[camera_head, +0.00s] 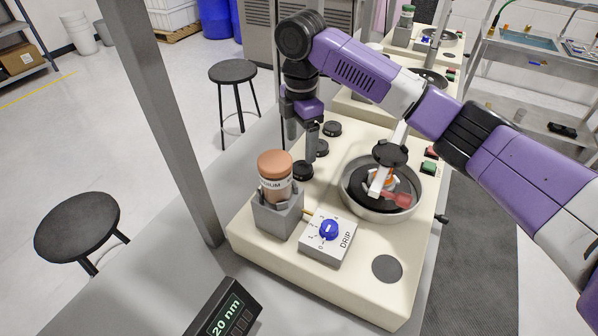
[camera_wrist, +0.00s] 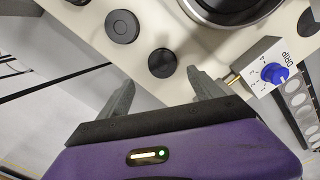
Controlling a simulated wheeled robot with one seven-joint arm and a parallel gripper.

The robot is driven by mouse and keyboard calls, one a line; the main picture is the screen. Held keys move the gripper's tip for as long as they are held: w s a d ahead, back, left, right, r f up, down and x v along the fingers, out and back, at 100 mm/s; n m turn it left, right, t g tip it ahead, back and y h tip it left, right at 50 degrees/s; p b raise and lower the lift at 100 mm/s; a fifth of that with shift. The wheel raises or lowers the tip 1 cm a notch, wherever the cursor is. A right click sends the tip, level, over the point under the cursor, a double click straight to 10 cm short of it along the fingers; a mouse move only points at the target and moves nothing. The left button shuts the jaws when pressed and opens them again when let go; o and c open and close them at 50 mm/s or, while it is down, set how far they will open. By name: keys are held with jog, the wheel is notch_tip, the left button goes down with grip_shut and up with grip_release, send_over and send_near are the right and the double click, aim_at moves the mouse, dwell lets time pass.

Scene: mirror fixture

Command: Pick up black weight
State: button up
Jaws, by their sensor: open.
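Black round weights stand in a row on the cream machine top. In the head view they are the near weight (camera_head: 302,171), the middle weight (camera_head: 321,149) and the far weight (camera_head: 332,129). In the wrist view, one black weight (camera_wrist: 162,63) lies just beyond and between my fingertips, and another black weight (camera_wrist: 122,26) is farther up and left. My gripper (camera_head: 311,148) points down by the row, its fingers partly covering the view there. In the wrist view my gripper (camera_wrist: 163,78) is open, with nothing between its fingers.
A DRIP box with a blue knob (camera_head: 329,230) and an orange-capped bottle (camera_head: 275,176) in a grey holder stand near the weights. A round metal bowl (camera_head: 349,201) is to the right. A grey post (camera_head: 160,115) rises at left. A flat dark disc (camera_head: 387,269) lies near the front.

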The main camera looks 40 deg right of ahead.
aim_at(302, 167)
jog(key=shift+s+f+p, duration=0.15)
jog(key=shift+f+p, duration=0.2)
jog(key=shift+f, duration=1.45)
jog(key=shift+s+f+p, duration=0.15)
jog(key=shift+f+p, duration=0.15)
jog(key=shift+f, duration=1.45)
jog(key=c, duration=1.5)
jog(key=shift+o, duration=0.2)
notch_tip(302, 167, up, 13)
jog(key=p, duration=0.2)
jog(key=shift+r, duration=0.2)
